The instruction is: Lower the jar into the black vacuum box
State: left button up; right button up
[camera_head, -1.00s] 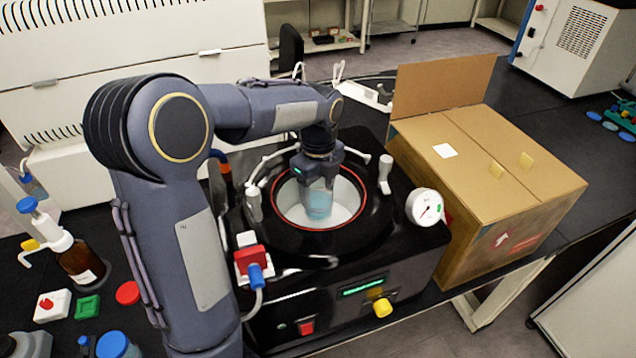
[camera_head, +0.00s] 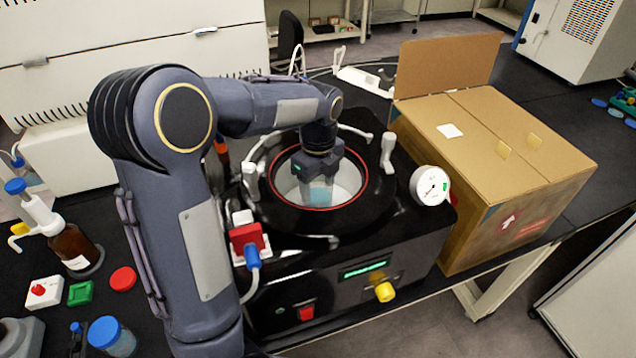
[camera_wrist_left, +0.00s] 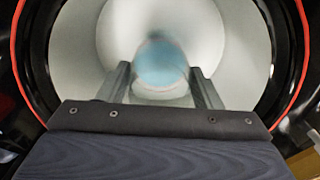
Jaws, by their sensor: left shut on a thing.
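The black vacuum box (camera_head: 350,256) stands on the bench with its round, red-rimmed opening facing up and a white chamber (camera_head: 347,180) inside. My left gripper (camera_head: 318,183) points down into the opening and is shut on the jar (camera_head: 320,195), a clear jar with blue contents. The jar is inside the chamber, below the rim. In the left wrist view the jar (camera_wrist_left: 160,65) is blurred between the two fingers, with pale chamber wall around it. I cannot tell whether the jar touches the floor. My right gripper is not in view.
White posts (camera_head: 388,152) and a pressure gauge (camera_head: 430,185) stand around the opening. A cardboard box (camera_head: 500,200) is close on the right. A brown bottle (camera_head: 72,245) and small coloured items are on the left.

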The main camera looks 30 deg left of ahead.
pick_arm(q)
jog(key=shift+f, duration=0.25)
dwell(0.5)
jog(key=o, duration=1.6)
jog(key=shift+c, duration=0.2)
jog(key=shift+r, duration=0.1)
notch_tip(320, 180, up, 8)
jog(key=p, duration=0.6)
jog(key=shift+p, duration=0.3)
jog(key=shift+r, duration=0.55)
notch_tip(320, 180, up, 7)
